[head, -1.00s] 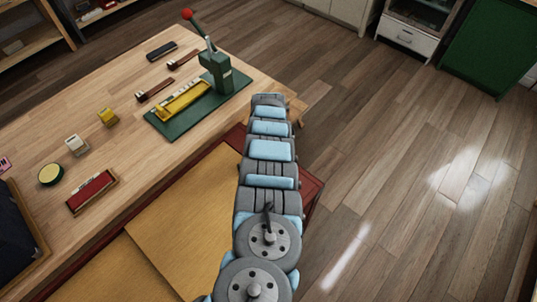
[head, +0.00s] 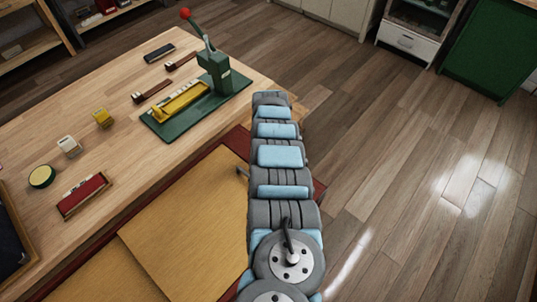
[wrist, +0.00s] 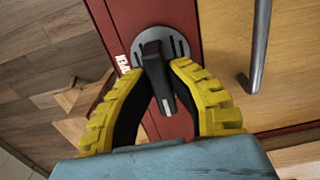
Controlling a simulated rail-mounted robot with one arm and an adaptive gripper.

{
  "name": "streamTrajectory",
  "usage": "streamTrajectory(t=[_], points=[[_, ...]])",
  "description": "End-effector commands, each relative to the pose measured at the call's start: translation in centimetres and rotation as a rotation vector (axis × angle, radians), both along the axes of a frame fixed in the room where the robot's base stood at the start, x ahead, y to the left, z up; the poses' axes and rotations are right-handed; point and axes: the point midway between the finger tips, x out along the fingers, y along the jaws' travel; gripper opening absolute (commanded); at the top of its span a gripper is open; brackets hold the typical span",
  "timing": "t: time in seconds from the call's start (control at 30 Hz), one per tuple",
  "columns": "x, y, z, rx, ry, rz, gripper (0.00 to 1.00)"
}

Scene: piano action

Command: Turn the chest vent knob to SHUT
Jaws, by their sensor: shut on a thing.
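The chest vent knob (wrist: 154,62) is a dark, bar-shaped handle on a round grey plate (wrist: 183,46) in the wrist view. The plate sits on a red strip (wrist: 188,14) of the chest. My gripper (wrist: 160,70) has yellow, ridged fingers, and they are closed in on the knob from both sides. The knob's bar points down the picture, slightly tilted to the right. White lettering (wrist: 122,63) beside the plate is partly cut off by the left finger, and I cannot read it. In the head view my arm hides the knob and gripper.
A grey bar handle (wrist: 260,45) stands right of the knob on the tan panel (wrist: 295,60). In the head view, the wooden bench (head: 105,150) holds a green lever press (head: 212,88) and several small items. Open floor (head: 400,170) lies to the right.

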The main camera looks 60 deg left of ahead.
Motion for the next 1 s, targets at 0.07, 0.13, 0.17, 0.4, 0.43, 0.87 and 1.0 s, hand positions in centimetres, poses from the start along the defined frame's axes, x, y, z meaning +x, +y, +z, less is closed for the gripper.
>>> streamTrajectory(t=[0.07, 0.13, 0.17, 0.4, 0.43, 0.87, 1.0], points=[[0.0, 0.0, -0.1, 0.000, 0.000, 0.003, 0.00], [0.0, 0.0, -0.1, 0.000, 0.000, 0.003, 0.00], [0.0, 0.0, -0.1, 0.000, 0.000, 0.003, 0.00], [0.0, 0.0, -0.1, 0.000, 0.000, 0.003, 0.29], [0.0, 0.0, -0.1, -0.001, 0.001, 0.002, 0.37], [0.1, 0.0, 0.4, 0.000, 0.000, 0.002, 0.46], [0.2, 0.0, 1.7, 0.000, -0.001, 0.001, 0.46]])
